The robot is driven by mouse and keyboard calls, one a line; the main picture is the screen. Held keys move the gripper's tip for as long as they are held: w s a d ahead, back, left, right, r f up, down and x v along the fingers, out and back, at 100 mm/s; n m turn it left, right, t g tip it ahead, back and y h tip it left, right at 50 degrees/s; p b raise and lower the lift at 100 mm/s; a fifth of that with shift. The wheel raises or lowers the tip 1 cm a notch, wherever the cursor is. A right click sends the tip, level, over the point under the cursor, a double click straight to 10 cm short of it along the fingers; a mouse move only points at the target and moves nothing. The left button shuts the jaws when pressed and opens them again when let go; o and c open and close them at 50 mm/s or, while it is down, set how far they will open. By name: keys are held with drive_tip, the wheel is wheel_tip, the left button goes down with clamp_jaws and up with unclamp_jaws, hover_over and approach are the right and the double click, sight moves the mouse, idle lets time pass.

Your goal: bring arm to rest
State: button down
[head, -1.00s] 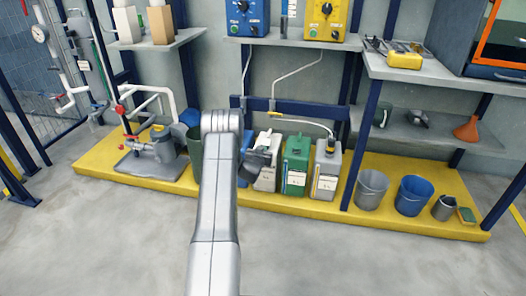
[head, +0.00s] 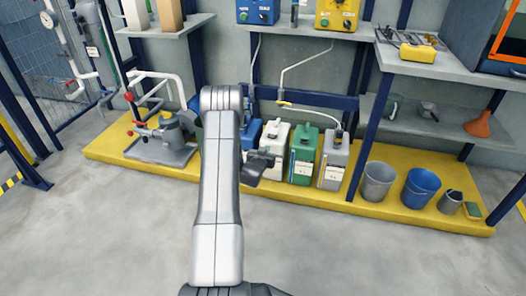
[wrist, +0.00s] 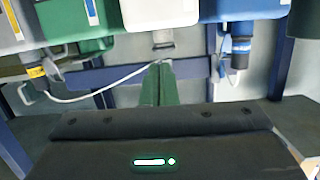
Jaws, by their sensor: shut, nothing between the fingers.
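My arm (head: 218,195) reaches forward and bends over at its top in the head view. My gripper (head: 262,160) is the dark part to the right of the arm, in front of the canisters. In the wrist view two greenish fingers (wrist: 160,84) stand together beyond the dark gripper body, shut with nothing held. The head view shows a white canister (head: 273,146), a green canister (head: 303,155) and a grey canister (head: 333,160) behind and right of the gripper. Whether the gripper touches any canister cannot be told from the head view; in the wrist view the fingers look clear.
A yellow platform (head: 290,198) carries the canisters, a pump (head: 168,143), a grey bucket (head: 377,182) and a blue bucket (head: 420,188). Blue posts and a shelf (head: 430,62) stand at the right. The grey floor in front is clear.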

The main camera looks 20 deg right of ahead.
drive_tip(key=v, duration=0.3)
drive_tip(key=r+p+v, duration=0.1)
drive_tip(key=v, duration=0.1)
drive_tip(key=shift+s+a+r, duration=0.1)
drive_tip(key=shift+s+a, duration=0.05)
drive_tip(key=shift+s, duration=0.05)
drive_tip(key=shift+w, duration=0.1)
drive_tip(key=f+b+x, duration=0.2)
drive_tip(key=b+x, duration=0.2)
drive_tip(key=x, duration=1)
